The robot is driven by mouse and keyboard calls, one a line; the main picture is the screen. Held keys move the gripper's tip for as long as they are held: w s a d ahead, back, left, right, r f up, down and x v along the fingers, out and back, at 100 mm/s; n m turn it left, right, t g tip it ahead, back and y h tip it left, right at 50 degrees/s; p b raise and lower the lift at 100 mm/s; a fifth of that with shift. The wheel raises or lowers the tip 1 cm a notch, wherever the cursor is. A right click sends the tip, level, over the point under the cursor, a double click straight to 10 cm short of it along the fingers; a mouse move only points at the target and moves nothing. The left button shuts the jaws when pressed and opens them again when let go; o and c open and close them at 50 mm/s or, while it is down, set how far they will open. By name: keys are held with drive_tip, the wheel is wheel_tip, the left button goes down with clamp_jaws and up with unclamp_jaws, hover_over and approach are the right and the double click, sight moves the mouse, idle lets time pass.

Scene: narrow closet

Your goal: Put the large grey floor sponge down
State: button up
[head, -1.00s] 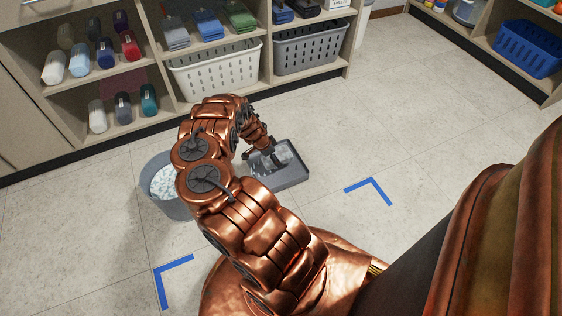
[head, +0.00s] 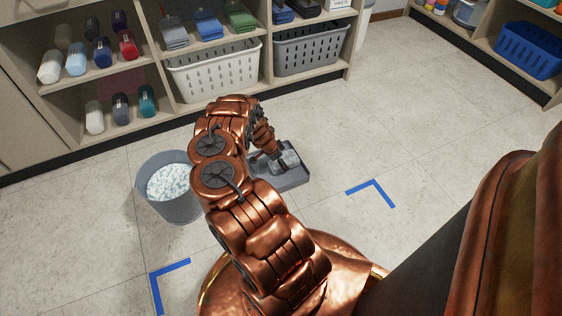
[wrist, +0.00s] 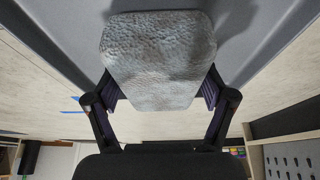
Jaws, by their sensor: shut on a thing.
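The large grey floor sponge (wrist: 160,55) fills the middle of the wrist view, a rough rounded block. My gripper (wrist: 160,95) is shut on it, with one finger on each side. I cannot tell whether sponge and tray touch.
A grey bucket (head: 178,208) with white foamy contents stands left of the tray, close to my arm. Shelves with a white basket (head: 215,72) and a grey basket (head: 310,47) run along the back. Blue floor marks (head: 372,190) lie at right. Floor right of the tray is clear.

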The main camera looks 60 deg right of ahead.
drive_tip(key=shift+f, duration=0.1)
drive_tip(key=o, duration=1.1)
drive_tip(key=p+v, duration=0.6)
drive_tip(key=v, duration=0.6)
drive_tip(key=shift+a, duration=0.1)
